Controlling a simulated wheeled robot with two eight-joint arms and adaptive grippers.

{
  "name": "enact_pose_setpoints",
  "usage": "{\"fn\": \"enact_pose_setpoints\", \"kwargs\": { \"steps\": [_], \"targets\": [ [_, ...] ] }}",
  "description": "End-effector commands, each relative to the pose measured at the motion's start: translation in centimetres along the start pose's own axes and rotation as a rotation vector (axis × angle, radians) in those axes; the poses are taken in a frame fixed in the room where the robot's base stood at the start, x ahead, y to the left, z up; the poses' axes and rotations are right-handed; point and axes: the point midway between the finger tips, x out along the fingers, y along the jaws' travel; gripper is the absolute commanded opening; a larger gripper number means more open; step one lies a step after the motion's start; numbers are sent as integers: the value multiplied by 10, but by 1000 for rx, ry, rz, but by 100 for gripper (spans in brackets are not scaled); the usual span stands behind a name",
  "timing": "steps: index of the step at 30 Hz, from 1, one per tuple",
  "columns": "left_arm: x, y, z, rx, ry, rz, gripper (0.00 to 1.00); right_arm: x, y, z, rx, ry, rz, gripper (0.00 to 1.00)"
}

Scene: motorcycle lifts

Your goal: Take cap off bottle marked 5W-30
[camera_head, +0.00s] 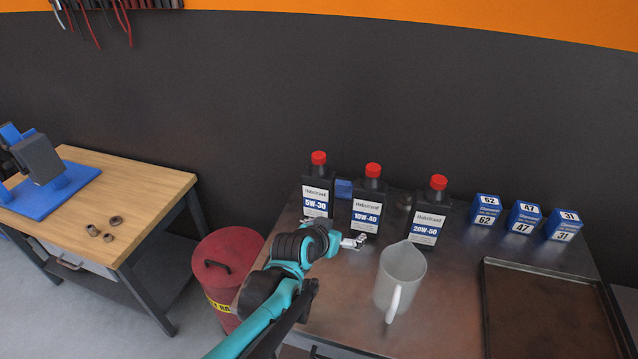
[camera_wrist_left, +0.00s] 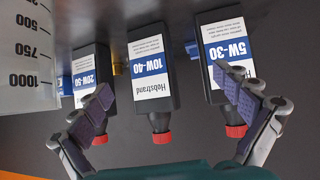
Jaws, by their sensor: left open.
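The black bottle marked 5W-30 (camera_head: 317,197) with a red cap (camera_head: 319,158) stands upright at the left end of a row of three on the metal table. In the left wrist view the 5W-30 bottle (camera_wrist_left: 225,60) and its cap (camera_wrist_left: 236,131) appear upside down at the right. My left gripper (camera_head: 355,241) is low in front of the bottles. In the left wrist view its jaws (camera_wrist_left: 172,118) are wide open and empty, with the right finger overlapping the 5W-30 bottle's label. I cannot tell whether it touches. My right gripper is out of view.
Bottles marked 10W-40 (camera_head: 368,205) and 20W-50 (camera_head: 428,218) stand right of it, also red-capped. A translucent measuring jug (camera_head: 400,275) stands in front. Blue boxes (camera_head: 523,217) and a dark tray (camera_head: 540,315) are at the right. A red bin (camera_head: 226,265) stands left of the table.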

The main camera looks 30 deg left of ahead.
Motion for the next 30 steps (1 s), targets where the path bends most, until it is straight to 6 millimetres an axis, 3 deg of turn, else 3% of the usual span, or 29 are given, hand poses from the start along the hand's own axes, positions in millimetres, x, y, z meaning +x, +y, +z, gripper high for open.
{"fn": "enact_pose_setpoints", "kwargs": {
  "steps": [1,3,6,10,15,23,30],
  "targets": [
    [8,-21,-20,-14,44,-24,100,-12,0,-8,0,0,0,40],
    [19,-45,-35,-24,102,-54,100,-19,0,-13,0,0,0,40],
    [30,-75,-48,-34,167,-96,100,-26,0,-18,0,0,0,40],
    [37,-101,-55,-40,219,-135,100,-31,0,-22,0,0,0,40],
    [48,-113,-57,-43,240,-151,100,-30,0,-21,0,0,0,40],
    [73,-116,-63,-42,239,-150,100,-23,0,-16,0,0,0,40],
    [108,-122,-72,-42,239,-149,100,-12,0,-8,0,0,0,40]
  ]
}}
